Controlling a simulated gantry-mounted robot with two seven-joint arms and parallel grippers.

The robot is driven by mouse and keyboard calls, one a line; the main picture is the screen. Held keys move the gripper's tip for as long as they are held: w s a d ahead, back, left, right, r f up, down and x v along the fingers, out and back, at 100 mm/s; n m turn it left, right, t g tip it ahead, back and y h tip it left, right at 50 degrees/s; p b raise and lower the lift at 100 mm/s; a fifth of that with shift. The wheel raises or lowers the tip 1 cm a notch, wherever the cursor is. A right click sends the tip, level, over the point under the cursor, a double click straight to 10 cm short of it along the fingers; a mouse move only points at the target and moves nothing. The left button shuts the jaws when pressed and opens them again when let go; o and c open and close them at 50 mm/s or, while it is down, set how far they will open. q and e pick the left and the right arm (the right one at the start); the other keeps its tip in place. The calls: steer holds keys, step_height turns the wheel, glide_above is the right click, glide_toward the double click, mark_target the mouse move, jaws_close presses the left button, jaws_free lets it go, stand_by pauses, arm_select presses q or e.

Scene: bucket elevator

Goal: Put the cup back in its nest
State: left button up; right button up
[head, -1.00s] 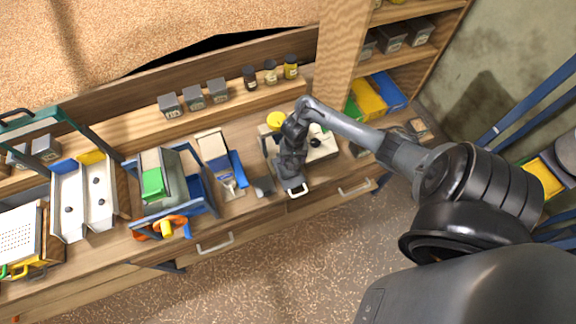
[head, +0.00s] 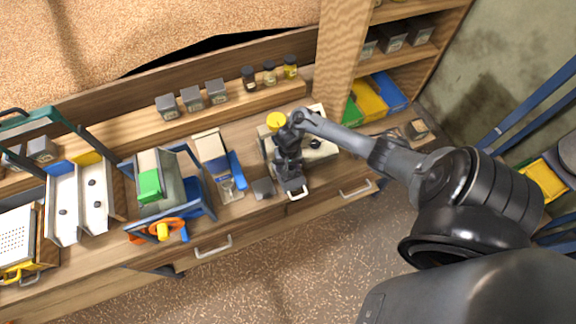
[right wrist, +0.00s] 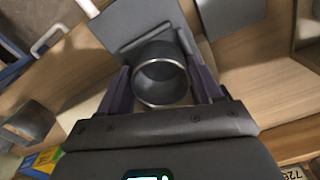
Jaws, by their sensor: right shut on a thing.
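The cup (right wrist: 163,82) is a small grey metal cylinder with a bright round rim, seen in the right wrist view. My right gripper (right wrist: 163,92) is shut on it, with one dark finger on each side. A flat dark grey plate (right wrist: 135,22) lies just beyond the cup; I cannot tell whether they touch. In the head view my right gripper (head: 291,182) is over the bench's front edge, and the cup is hidden by it. A cream board (head: 322,150) with dark round spots is beside it; I cannot tell whether this is the nest. My left gripper is not in view.
A small dark grey block (head: 264,188) stands just left of my right gripper. A blue-and-cream tray (head: 213,148) and a blue-framed device with an orange wheel (head: 163,229) are farther left. Small jars (head: 269,72) and grey boxes (head: 192,97) line the back ledge.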

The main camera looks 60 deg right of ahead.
steer(key=o, duration=1.5)
steer(key=shift+f, duration=0.1)
step_height(320, 180, up, 11)
steer(key=p, duration=0.5)
steer(key=a+r+n+t+p, duration=0.1)
steer(key=a+r+n+t, duration=0.15)
steer(key=a+n, duration=0.95)
steer(key=shift+n+t, duration=0.45)
steer(key=shift+n, duration=0.35)
steer(key=s+a+r, duration=0.5)
steer(key=a+r, duration=0.1)
steer(key=s+a+r, duration=0.6)
steer(key=shift+s+r, duration=0.25)
steer(key=shift+s, duration=0.05)
